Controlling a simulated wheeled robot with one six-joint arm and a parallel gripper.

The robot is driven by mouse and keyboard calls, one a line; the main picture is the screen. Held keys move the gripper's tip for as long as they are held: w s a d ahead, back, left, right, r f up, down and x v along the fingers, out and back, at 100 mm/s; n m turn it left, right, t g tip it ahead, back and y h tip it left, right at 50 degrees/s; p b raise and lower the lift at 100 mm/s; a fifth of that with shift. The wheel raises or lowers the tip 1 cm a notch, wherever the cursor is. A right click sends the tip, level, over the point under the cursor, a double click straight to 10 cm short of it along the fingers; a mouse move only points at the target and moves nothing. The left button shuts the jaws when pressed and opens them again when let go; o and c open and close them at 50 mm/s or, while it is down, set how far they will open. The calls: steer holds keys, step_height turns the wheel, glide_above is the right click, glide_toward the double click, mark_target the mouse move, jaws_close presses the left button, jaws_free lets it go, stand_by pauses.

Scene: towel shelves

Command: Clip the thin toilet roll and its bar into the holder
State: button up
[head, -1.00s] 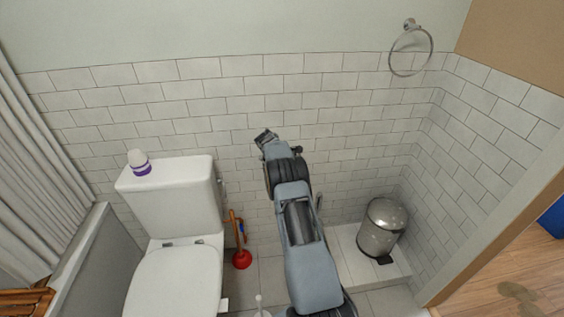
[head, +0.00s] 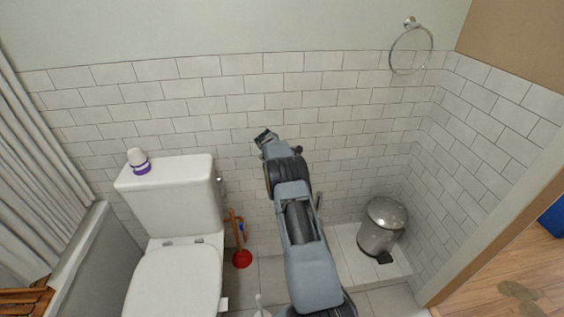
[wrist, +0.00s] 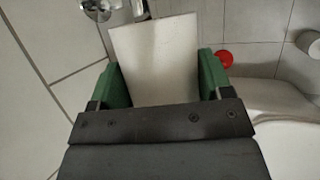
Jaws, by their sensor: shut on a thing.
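My gripper (wrist: 160,74) shows in the wrist view with a green finger on each side of a plain white piece. It is shut on this piece, which I take for the thin toilet roll (wrist: 153,45). I cannot make out its bar. In the head view my gripper (head: 265,137) is small and dark at the arm's end, in front of the tiled wall, and the roll cannot be made out there. A chrome fitting (wrist: 97,9) is cut off at the top of the wrist view; I cannot tell whether it is the holder.
The toilet (head: 172,200) stands left of my arm, with a white and purple container (head: 139,162) on its tank. A red plunger (head: 242,259) stands beside it. A chrome bin (head: 382,226) is at the right. A towel ring (head: 411,50) hangs above on the wall.

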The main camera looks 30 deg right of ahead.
steer(key=shift+f+b, duration=1.15)
steer(key=shift+f, duration=0.3)
stand_by(2.4)
steer(key=o, duration=1)
steer(key=v, duration=1.4)
